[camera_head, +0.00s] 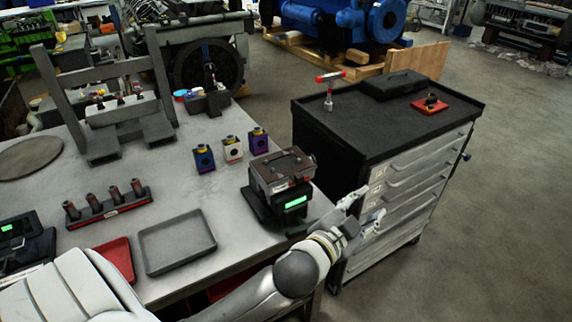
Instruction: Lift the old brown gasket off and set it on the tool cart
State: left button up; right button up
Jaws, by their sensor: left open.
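The old brown gasket (270,166) appears as a dark brown flat top on a small block-like device (293,201) with a green display, near the right edge of the grey workbench. The tool cart (345,144) stands to the right of the bench, with a black top and grey drawers. My left gripper (367,204) is open and empty. It is to the right of the device, past the bench edge and in front of the cart drawers, apart from the gasket. My right gripper is not in view.
On the cart top are a red-headed hammer (329,90), a black case (394,85) and a red tray (431,105); its front middle is clear. The grey bench (180,190) holds three small coloured blocks (232,149), an empty grey tray (177,242) and a rack (107,206).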

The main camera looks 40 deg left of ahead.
pick_arm(q)
jog(key=w+d+r+m+t+h, duration=0.35)
jog(key=d+r+m+h, duration=0.25)
jog(key=r, duration=0.5)
jog(key=s+d+r+m+g+h, duration=0.3)
jog(key=d+r+m+g+h, duration=0.5)
jog(key=m+h, duration=0.55)
jog(key=m+g+y, duration=1.2)
jog(key=m+y, duration=0.2)
jog(key=y, duration=0.7)
send_over(300, 175)
notch_tip(300, 175, down, 7)
jog(key=f, duration=0.2)
jog(key=w+f, duration=0.1)
jog(key=f, duration=0.1)
jog(key=shift+a+f, duration=0.2)
jog(key=shift+f, duration=0.1)
jog(key=f+p, duration=0.1)
jog(key=f, duration=0.1)
jog(key=s+f+p, duration=0.1)
jog(key=f, duration=0.1)
jog(key=shift+d+f+p, duration=0.2)
jog(key=shift+f+p, duration=0.05)
jog(key=shift+p, duration=0.1)
jog(key=shift+f, duration=0.35)
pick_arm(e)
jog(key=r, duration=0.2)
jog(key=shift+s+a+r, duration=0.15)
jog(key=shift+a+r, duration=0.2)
